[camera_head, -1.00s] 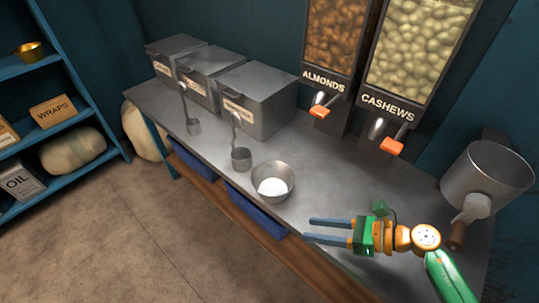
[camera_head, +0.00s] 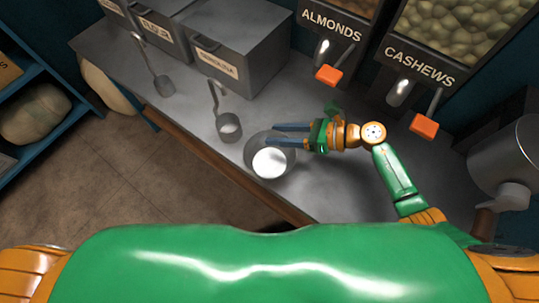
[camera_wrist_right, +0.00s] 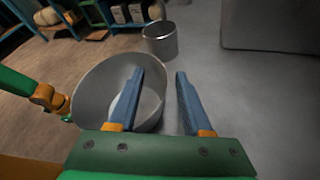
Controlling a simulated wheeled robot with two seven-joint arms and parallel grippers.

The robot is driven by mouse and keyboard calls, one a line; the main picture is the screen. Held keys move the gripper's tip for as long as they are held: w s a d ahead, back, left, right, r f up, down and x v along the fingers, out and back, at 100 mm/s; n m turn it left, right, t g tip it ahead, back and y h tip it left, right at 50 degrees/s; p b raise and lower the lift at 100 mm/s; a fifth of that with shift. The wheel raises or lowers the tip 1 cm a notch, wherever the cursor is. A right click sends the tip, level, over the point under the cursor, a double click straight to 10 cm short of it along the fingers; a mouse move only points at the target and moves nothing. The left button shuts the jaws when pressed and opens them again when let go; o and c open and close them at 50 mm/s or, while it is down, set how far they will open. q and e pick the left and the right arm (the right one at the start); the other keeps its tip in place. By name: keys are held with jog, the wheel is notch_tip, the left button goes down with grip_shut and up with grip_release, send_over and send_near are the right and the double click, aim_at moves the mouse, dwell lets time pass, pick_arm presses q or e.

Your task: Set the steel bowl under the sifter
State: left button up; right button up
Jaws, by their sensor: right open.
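My right gripper (camera_head: 275,134) is open at the bowl's back right side. In the wrist view the right gripper (camera_wrist_right: 160,73) has its left finger over the bowl's opening and its right finger outside, so the rim lies between them. Contact is not clear. The sifter (camera_head: 502,158), a grey metal drum, is at the far right, partly cut off by the frame.
A metal scoop cup (camera_head: 229,127) stands just left of the bowl, and another scoop (camera_head: 164,86) lies farther left. Lidded bins (camera_head: 235,55) line the back. Nut dispensers with orange levers (camera_head: 329,75) hang behind. The counter (camera_head: 345,185) right of the bowl is clear.

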jog(key=shift+w+a+f, duration=0.2)
jog(key=shift+a+f, duration=0.05)
jog(key=shift+a, duration=0.2)
grip_shut()
jog(key=shift+r, duration=0.15)
jog(key=shift+r, duration=0.4)
notch_tip(320, 180, up, 2)
jog(key=shift+d+r, duration=0.1)
jog(key=shift+r, duration=0.05)
jog(key=s+d, duration=0.2)
jog(key=s, duration=0.6)
jog(key=s+d+b, duration=0.1)
jog(key=s+d, duration=0.1)
jog(key=s, duration=0.7)
jog(key=shift+s+d, duration=0.25)
jog(key=shift+d, duration=0.05)
